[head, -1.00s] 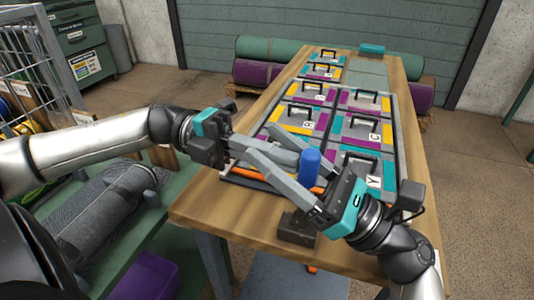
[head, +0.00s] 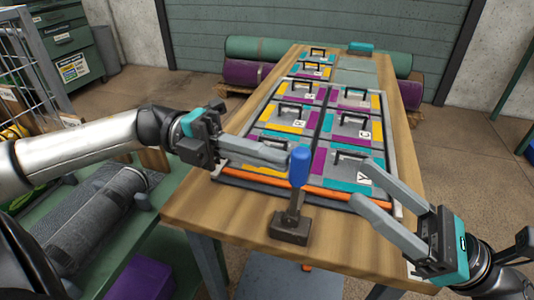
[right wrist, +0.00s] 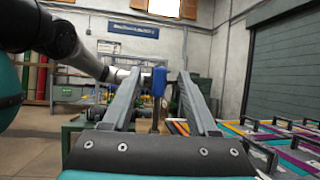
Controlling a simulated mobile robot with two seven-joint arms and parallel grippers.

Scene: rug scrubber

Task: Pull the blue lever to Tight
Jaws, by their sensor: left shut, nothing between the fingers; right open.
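The lever has a blue handle (head: 300,165) on a grey rod and a dark base (head: 290,228) at the near end of the wooden table. It stands roughly upright, leaning slightly right at the top. My left gripper (head: 287,160) is shut and empty, its tips just left of the blue handle; whether they touch it I cannot tell. My right gripper (head: 363,181) is open and empty, apart from the lever on its right. In the right wrist view the blue handle (right wrist: 159,82) shows between the open fingers, beyond their tips. No Tight marking is readable.
A grey tray (head: 226,172) with several coloured, handled panels covers the table (head: 195,205) behind the lever. An orange strip (head: 325,191) runs along its near side. A green bench (head: 110,240) with a grey roll (head: 95,215) stands at left.

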